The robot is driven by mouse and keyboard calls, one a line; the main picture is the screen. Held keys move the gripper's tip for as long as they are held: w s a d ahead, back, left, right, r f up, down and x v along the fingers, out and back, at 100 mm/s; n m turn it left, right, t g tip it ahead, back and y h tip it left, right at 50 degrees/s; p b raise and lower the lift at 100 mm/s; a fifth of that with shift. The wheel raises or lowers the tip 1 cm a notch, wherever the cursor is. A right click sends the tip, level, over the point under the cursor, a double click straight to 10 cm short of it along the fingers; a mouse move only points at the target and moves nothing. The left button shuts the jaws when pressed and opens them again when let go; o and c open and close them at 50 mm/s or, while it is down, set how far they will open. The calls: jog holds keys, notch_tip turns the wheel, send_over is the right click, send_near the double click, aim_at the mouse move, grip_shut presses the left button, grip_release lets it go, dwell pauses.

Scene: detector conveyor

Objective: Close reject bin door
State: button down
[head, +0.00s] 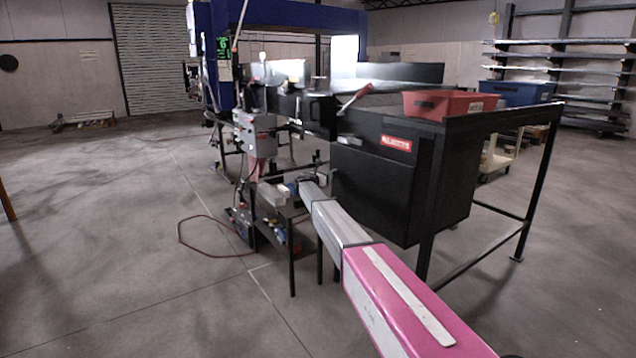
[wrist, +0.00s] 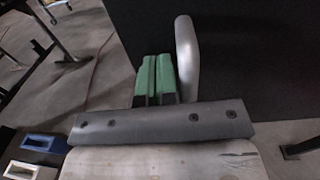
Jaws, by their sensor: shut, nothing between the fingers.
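The reject bin (head: 375,190) is a black box with a red label, under the conveyor frame in the middle of the head view. Whether its door stands open or shut is unclear there. In the wrist view a large black panel (wrist: 260,60) fills the upper right; it appears to be the bin's side or door. A rounded grey bar (wrist: 187,58), perhaps a handle, stands against it. My gripper (wrist: 153,62) has green fingers pressed together and empty, just left of the grey bar. Contact with the bar cannot be told. In the head view my arm reaches toward the bin's left side.
A red tray (head: 450,104) and a blue tray (head: 518,92) sit at upper right. A grey control box (head: 255,135) and a low table (head: 275,228) stand left of the bin. A red hose (head: 190,243) lies on the floor.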

aim_at(335, 174)
jog(key=shift+x, duration=2.35)
jog(key=shift+d+r, duration=0.1)
jog(key=shift+d, duration=0.05)
jog(key=shift+s+a, duration=0.3)
jog(key=shift+a, duration=0.1)
jog(key=w+a+v, duration=0.1)
jog(key=v, duration=1.3)
jog(key=s+d+f+m+g+y, duration=0.25)
jog(key=s+d+f+m, duration=0.35)
jog(key=s, duration=0.5)
jog(key=s+d+f+m+g+y, duration=0.1)
jog(key=s+d+f+m+g, duration=0.25)
jog(key=s+d, duration=0.6)
jog(key=s+d+f+m+g+y, duration=0.2)
jog(key=s+d+f+m, duration=0.3)
jog(key=s, duration=0.9)
jog(key=s+f+m+g+y, duration=0.1)
jog(key=s+m+y, duration=0.3)
jog(key=s, duration=1.2)
jog(key=s+f+m+g+y, duration=0.2)
jog(key=s+m, duration=0.5)
jog(key=s, duration=0.9)
jog(key=shift+s+f+y, duration=0.35)
jog(key=shift+f+y, duration=0.15)
jog(key=shift+y, duration=0.75)
